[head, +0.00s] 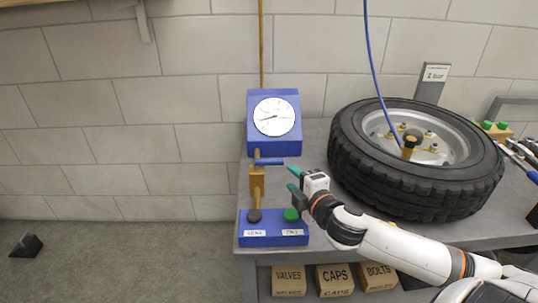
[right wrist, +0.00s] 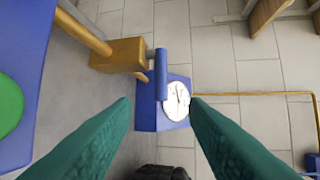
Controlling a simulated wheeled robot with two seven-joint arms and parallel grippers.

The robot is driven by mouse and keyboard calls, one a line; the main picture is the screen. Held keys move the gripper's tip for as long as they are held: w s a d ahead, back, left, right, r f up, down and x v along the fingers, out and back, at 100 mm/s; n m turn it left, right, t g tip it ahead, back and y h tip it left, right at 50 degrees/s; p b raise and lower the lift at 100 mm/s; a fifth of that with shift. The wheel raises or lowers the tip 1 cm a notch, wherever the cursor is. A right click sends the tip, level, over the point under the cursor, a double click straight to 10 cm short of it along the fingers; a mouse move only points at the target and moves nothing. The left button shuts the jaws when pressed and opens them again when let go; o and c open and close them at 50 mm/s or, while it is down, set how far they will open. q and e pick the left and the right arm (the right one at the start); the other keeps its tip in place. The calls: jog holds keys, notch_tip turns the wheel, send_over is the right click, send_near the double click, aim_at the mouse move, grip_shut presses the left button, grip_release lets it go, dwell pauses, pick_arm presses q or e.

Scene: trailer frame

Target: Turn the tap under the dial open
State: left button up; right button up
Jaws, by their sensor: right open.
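The dial (head: 274,116) is a white round gauge on a blue box at the back left of the bench. Below it stands the tap, a brass body (head: 257,182) on a vertical brass pipe. Its blue lever handle (head: 269,161) points right, crosswise to the pipe. My right gripper (head: 292,179) is open and empty just right of the tap, with teal fingers apart. In the right wrist view, the blue handle (right wrist: 161,74) shows ahead between the fingers (right wrist: 160,104), apparently not touched. The brass body (right wrist: 120,55) is left of it. My left gripper is not in view.
A blue base (head: 273,239) with a black knob and a green button (head: 291,214) sits below the tap. A large tyre (head: 345,150) lies to the right with a blue hose. Boxes marked valves (head: 289,281), caps and bolts sit on the shelf underneath.

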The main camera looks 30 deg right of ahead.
aim_at(277, 163)
jog(key=x, duration=0.9)
jog(key=shift+w+b, duration=0.35)
jog(key=shift+w, duration=0.1)
jog(key=shift+w+d+f, duration=0.1)
jog(key=shift+w+f, duration=0.05)
jog(key=shift+w, duration=0.4)
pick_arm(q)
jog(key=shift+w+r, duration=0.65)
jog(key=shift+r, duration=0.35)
pick_arm(e)
jog(key=shift+w, duration=0.15)
grip_shut()
